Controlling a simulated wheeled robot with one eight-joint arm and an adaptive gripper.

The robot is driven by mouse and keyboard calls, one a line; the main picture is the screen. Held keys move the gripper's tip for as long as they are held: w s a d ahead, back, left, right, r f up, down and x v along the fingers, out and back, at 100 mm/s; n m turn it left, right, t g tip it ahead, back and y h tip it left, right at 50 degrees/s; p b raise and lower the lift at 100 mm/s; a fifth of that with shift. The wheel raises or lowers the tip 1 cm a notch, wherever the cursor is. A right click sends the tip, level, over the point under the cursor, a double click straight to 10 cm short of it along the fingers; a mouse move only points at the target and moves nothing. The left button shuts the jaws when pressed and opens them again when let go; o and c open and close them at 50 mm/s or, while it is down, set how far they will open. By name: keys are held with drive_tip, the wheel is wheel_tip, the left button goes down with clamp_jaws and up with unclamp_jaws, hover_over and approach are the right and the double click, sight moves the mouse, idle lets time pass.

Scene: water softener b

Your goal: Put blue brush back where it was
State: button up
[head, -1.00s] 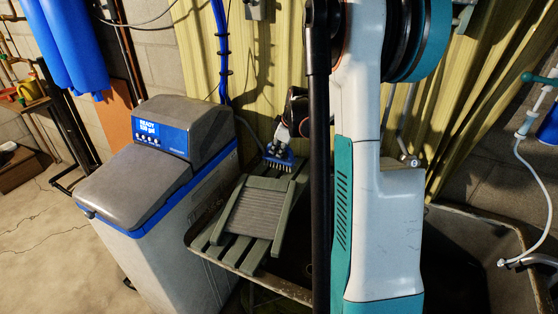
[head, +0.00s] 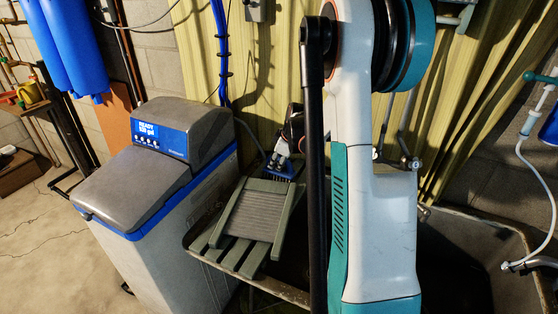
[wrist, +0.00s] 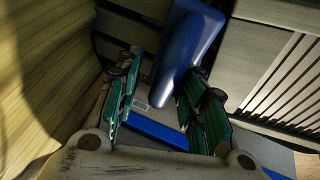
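The blue brush (head: 280,170) is at the back end of the grey-green slatted rack, just behind the washboard (head: 258,214). In the wrist view the brush (wrist: 188,45) shows as a blue body narrowing toward my fingers. My gripper (wrist: 165,103) has its two green fingers apart, with the brush's narrow end between their tips. That end is close to the right finger, with a gap to the left finger; contact is unclear. In the head view my gripper (head: 283,155) is just above the brush and partly hidden by my arm. The bristles are mostly hidden.
The slatted rack (head: 226,258) lies across the dark sink (head: 470,235). The water softener (head: 150,205) stands close on the left. The yellow corrugated wall (head: 270,65) with blue pipes is right behind the brush. Clear floor (head: 45,245) lies at far left.

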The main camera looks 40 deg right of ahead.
drive_tip(key=shift+s+r+p, duration=0.15)
drive_tip(key=shift+r+p, duration=0.15)
drive_tip(key=shift+r, duration=0.2)
drive_tip(key=p+v, duration=0.3)
drive_tip(key=v, duration=0.8)
drive_tip(key=shift+a+r, duration=0.1)
